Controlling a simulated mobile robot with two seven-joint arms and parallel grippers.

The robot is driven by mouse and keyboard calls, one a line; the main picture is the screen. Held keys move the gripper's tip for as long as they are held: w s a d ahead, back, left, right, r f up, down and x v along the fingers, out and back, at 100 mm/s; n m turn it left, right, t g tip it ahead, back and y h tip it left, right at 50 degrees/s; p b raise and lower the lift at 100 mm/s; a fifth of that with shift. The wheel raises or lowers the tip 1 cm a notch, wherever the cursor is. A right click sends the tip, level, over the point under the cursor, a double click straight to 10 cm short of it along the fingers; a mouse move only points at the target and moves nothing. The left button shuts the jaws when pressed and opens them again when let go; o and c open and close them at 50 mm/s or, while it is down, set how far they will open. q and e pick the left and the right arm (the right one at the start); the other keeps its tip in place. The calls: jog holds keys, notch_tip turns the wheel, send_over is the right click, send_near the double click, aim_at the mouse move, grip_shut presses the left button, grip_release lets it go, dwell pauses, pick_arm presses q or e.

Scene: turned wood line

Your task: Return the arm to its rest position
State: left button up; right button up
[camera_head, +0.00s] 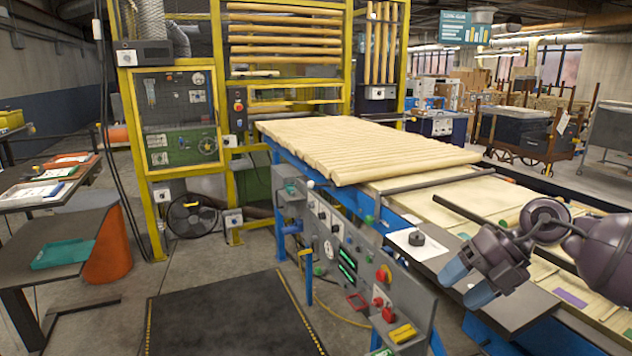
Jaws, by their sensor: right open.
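My right arm comes in from the right edge of the head view. Its gripper (467,284) hangs over the near right part of the line, by a dark side plate (532,306). Its two blue-grey fingers are apart, with nothing seen between them. My left gripper is not in view. A row of turned wood pieces (365,148) lies side by side on the line's bed, well beyond the gripper. A small dark knob on a white plate (416,239) sits just left of the gripper.
A control panel (340,250) with buttons and a red knob runs along the line's near side. A grey bar (435,180) crosses the bed. A yellow-framed machine (180,130) stands behind. A dark floor mat (235,318) lies clear in front. Side tables with trays (62,254) stand left.

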jog(key=s+a+f+m+t+y, duration=0.1)
jog(key=s+a+m+t+y, duration=0.3)
jog(key=a+y, duration=0.55)
jog(key=s+d+f+m+t+h, duration=0.45)
jog(key=f+m+h, duration=0.35)
jog(key=m, duration=0.5)
jog(key=s+d+f+m+t+h, duration=0.3)
jog(key=d+f+m+t+h, duration=0.25)
jog(key=m+h, duration=0.65)
jog(key=s+f+m+g+y, duration=0.1)
jog(key=s+f+m+g, duration=0.1)
jog(key=s+f+g, duration=0.35)
jog(key=s+f+m+g, duration=0.1)
jog(key=s+f+g, duration=0.15)
jog(key=s, duration=0.65)
jog(key=s+f+m+g+y, duration=0.1)
jog(key=s+f+m+g, duration=0.2)
jog(key=s, duration=0.4)
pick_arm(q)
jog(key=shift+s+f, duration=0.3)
pick_arm(e)
jog(key=w+f+n+t, duration=0.1)
jog(key=w+f+t, duration=0.6)
jog(key=w+f, duration=0.1)
jog(key=shift+w+d+f+n, duration=0.15)
jog(key=shift+d+f+n, duration=0.1)
jog(key=shift+d+n, duration=0.15)
